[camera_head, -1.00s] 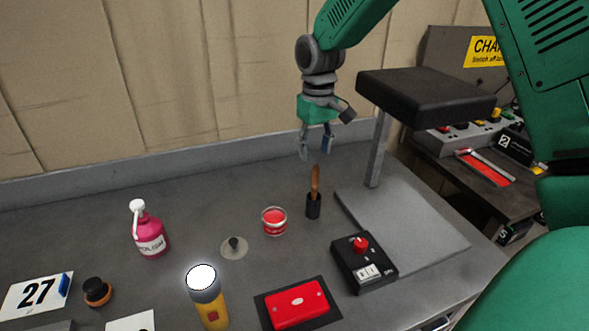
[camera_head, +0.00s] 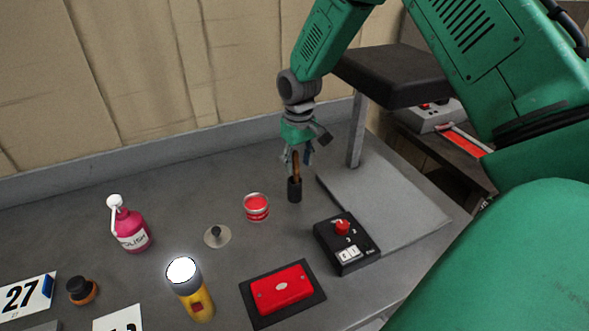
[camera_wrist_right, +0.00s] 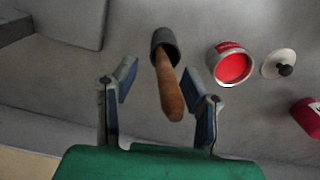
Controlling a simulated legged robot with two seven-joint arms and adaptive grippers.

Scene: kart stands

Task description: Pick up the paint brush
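The paint brush shows as a wooden handle (camera_head: 296,168) standing out of a small dark cylinder (camera_head: 294,190) on the grey table in the head view. Whether the cylinder is a holder or part of the brush I cannot tell. My right gripper (camera_head: 296,160) is at the upper part of the handle. In the right wrist view, the gripper (camera_wrist_right: 162,98) is open, with a finger on each side of the handle (camera_wrist_right: 168,88) and visible gaps to it. The dark cylinder (camera_wrist_right: 163,42) lies beyond the fingertips. My left gripper is not in view.
A red paint tin (camera_head: 256,208) stands left of the brush, with its lid (camera_head: 217,236) on the table. A black control box (camera_head: 346,243) is in front. A grey stand base (camera_head: 400,215) is to the right, under a black raised pad (camera_head: 405,72). A pink bottle (camera_head: 131,232) stands left.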

